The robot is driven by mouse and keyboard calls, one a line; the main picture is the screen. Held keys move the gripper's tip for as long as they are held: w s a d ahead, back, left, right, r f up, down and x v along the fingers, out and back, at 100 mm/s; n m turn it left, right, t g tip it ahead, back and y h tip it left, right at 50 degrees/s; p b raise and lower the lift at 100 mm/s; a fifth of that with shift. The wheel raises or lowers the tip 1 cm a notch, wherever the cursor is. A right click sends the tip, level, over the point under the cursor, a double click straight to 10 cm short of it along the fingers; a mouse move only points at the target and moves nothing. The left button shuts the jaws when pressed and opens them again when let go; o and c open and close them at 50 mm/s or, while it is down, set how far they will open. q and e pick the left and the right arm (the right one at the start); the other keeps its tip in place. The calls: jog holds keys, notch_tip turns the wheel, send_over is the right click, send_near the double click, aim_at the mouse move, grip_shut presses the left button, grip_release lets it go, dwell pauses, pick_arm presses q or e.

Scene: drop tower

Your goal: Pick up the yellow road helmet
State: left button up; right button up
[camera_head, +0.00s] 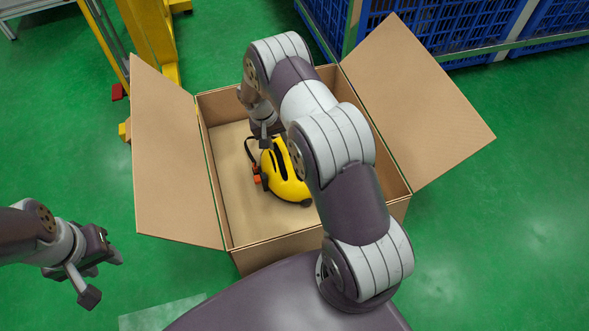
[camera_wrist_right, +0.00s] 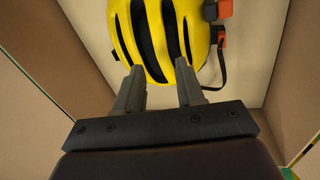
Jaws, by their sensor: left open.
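The yellow road helmet (camera_head: 284,176) with black vents lies in the open cardboard box (camera_head: 229,222), its dark strap and orange buckle toward the left. My right arm reaches over the box and hides part of the helmet's right side. My right gripper (camera_head: 264,134) is at the helmet's far edge. In the right wrist view, the fingers of the right gripper (camera_wrist_right: 160,72) are apart, with the tips in front of the helmet (camera_wrist_right: 163,35); whether they touch it I cannot tell. My left gripper (camera_head: 98,275) is open and empty, outside the box at lower left.
The box flaps (camera_head: 173,150) stand spread out to left and right. A yellow metal frame (camera_head: 152,40) stands behind at upper left. Blue crates (camera_head: 440,22) on a rack stand at upper right. The green floor (camera_head: 480,250) is clear at right.

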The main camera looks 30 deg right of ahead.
aim_at(285, 157)
jog(key=b+x, duration=0.5)
jog(key=x, duration=0.4)
jog(key=shift+w+f, duration=0.1)
jog(key=shift+f, duration=0.1)
jog(key=shift+r, duration=0.15)
grip_shut()
